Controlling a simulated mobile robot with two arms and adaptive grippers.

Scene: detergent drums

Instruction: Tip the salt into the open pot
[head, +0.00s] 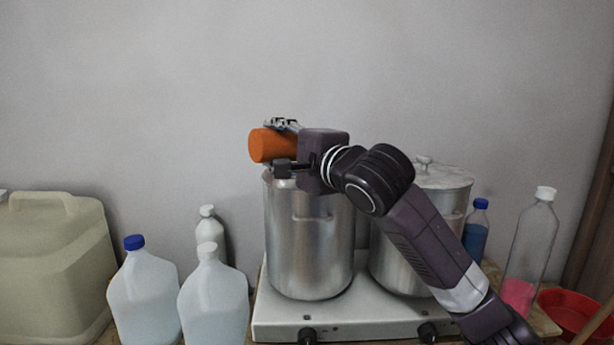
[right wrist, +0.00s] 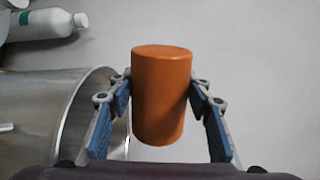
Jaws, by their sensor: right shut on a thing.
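An orange cylinder (head: 268,146), likely the salt container, lies tipped on its side above the left pot. My right gripper (head: 284,146) is shut on it. In the right wrist view the orange cylinder (right wrist: 161,95) sits between the two blue-padded fingers of the gripper (right wrist: 161,95). The open steel pot (head: 308,240) stands on the left of the stove, below the gripper. Its rim and inside show in the right wrist view (right wrist: 85,115). No falling salt is visible. My left gripper is not in view.
A lidded pot (head: 400,255) stands to the right on the white stove (head: 340,322). White jugs (head: 146,292) and a beige canister (head: 50,265) stand left. A clear bottle (head: 531,250), a blue-capped bottle (head: 475,236) and a red bowl (head: 572,308) are at right.

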